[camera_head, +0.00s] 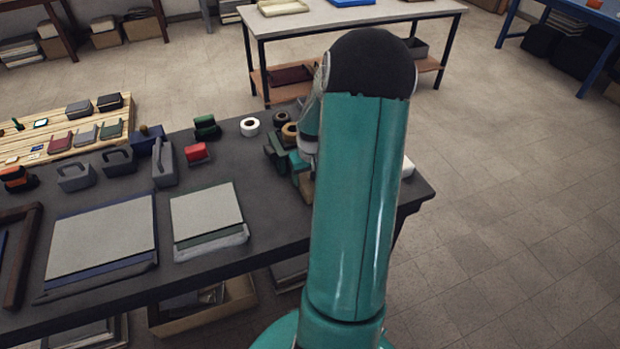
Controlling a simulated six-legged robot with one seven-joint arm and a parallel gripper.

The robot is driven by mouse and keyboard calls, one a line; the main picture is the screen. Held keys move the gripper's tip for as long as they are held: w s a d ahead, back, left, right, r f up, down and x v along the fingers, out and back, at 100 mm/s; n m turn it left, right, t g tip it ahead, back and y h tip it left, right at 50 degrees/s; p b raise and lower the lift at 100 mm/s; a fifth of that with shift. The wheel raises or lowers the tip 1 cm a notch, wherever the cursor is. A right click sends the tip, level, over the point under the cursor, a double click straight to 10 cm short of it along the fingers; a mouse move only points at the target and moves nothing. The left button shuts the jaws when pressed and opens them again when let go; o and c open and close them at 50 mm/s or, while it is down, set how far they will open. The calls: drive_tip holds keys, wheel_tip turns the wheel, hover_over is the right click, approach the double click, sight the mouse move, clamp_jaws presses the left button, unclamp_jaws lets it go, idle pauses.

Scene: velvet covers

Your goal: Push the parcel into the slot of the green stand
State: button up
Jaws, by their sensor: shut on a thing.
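The green stand (276,152) is on the dark table near its right end, just left of my arm. My gripper (301,172) is low beside the stand, on its right side, and mostly hidden behind my teal arm. It is shut on a small brown block that seems to be the parcel (308,188), of which only a sliver shows. The slot of the stand cannot be made out, and I cannot tell whether the parcel touches the stand.
Grey cover boards (206,212) lie at the front. A white item (408,166) shows right of my arm. A pale table (350,17) stands behind; the floor on the right is clear.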

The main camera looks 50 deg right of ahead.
drive_tip(key=shift+w+d, duration=0.2)
drive_tip(key=shift+w, duration=0.25)
drive_tip(key=o, duration=1.3)
drive_tip(key=shift+r, duration=0.1)
drive_tip(key=r, duration=0.4)
drive_tip(key=s+r, duration=0.1)
drive_tip(key=r, duration=0.4)
drive_tip(key=s+a+r, duration=0.1)
drive_tip(key=r, duration=0.3)
drive_tip(key=shift+r, duration=0.25)
